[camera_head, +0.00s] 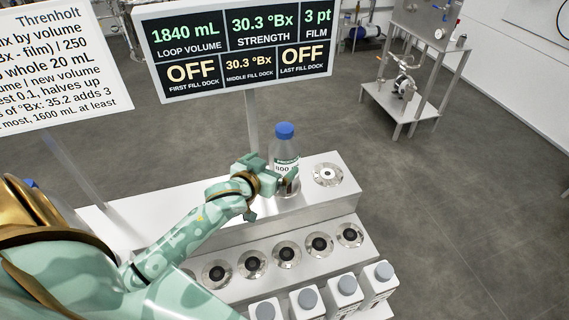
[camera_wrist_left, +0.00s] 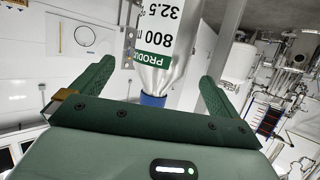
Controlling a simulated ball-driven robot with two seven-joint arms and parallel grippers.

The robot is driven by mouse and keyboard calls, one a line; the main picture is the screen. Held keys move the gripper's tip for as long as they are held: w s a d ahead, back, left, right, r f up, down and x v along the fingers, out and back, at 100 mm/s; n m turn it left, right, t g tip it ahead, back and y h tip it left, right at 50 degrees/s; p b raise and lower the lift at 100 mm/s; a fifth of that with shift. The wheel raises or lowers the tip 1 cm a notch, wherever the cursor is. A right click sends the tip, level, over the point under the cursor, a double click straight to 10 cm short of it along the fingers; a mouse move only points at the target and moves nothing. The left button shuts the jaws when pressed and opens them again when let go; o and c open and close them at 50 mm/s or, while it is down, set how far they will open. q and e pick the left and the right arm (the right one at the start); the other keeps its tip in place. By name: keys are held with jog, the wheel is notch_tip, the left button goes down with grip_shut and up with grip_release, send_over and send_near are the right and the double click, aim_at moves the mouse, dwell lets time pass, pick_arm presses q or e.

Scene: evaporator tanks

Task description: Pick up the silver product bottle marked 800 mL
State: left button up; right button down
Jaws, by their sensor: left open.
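The silver product bottle marked 800 mL (camera_head: 284,148) stands upright on the white upper step in the head view. It has a blue cap and a white and green label, with its lower part partly hidden by my gripper. In the left wrist view the bottle (camera_wrist_left: 163,50) appears upside down, its label reading 800 and 32.5, its cap toward the palm. My left gripper (camera_head: 268,178) is open at the bottle's near side. In the wrist view its two green fingers (camera_wrist_left: 157,84) stand on either side of the bottle, with visible gaps. My right gripper is not in view.
A round metal dock (camera_head: 327,174) sits empty to the bottle's right. Several docks (camera_head: 285,250) line the lower step, with white grey-capped cartons (camera_head: 343,296) in front. A display sign (camera_head: 240,45) on a post rises behind the bottle. A metal stand (camera_head: 402,100) is at the back right.

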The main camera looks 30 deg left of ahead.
aim_at(285, 151)
pick_arm(q)
jog(key=x, duration=0.9)
jog(key=shift+w+a+b, duration=0.1)
jog(key=shift+a+b, duration=0.1)
jog(key=shift+b, duration=0.2)
jog(key=shift+c, duration=0.7)
jog(key=c, duration=1.5)
jog(key=shift+r, duration=0.2)
jog(key=shift+c, duration=1.2)
jog(key=shift+r, duration=0.1)
